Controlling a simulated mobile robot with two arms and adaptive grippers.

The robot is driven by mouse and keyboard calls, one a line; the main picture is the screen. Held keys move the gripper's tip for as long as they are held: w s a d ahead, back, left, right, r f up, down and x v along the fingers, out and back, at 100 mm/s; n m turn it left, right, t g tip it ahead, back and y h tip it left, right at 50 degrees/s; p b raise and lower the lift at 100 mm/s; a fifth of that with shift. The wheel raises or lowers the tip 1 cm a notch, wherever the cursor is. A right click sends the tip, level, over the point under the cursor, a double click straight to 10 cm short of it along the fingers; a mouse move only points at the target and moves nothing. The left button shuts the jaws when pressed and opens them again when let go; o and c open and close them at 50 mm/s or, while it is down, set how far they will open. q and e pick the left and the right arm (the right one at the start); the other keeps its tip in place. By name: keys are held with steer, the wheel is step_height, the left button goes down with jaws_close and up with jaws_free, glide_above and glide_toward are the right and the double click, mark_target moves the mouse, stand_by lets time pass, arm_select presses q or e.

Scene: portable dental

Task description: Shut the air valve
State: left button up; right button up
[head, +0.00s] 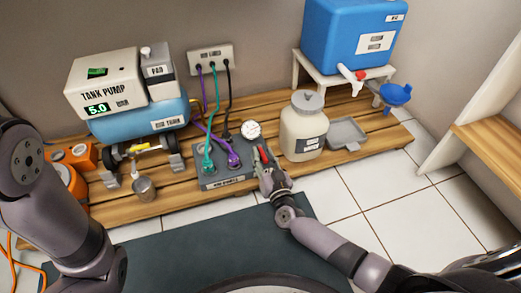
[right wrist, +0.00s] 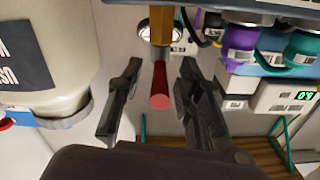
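A red-tipped lever (head: 262,155) stands at the right end of the grey control box (head: 222,183), beside a round white gauge (head: 251,130). In the right wrist view the red lever end (right wrist: 160,88), on a yellow-orange stem, shows between my right gripper's (right wrist: 160,68) two fingers. The fingers are apart, with visible space on both sides of the lever; I cannot tell contact. In the head view my right gripper (head: 268,172) is at the lever and partly hides it. My left arm shows at the left edge, but its gripper is not visible.
Green and purple hoses plug into the box's top. A cream bottle (head: 303,130) stands close right of my gripper, with a grey tray (head: 347,133) beyond. The tank pump (head: 107,85) and blue tank (head: 140,118) are left. A dark mat (head: 190,250) lies in front.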

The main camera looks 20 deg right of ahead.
steer(key=shift+w, duration=0.15)
steer(key=shift+r, duration=0.1)
steer(key=shift+c, duration=0.3)
jaws_close()
stand_by(0.5)
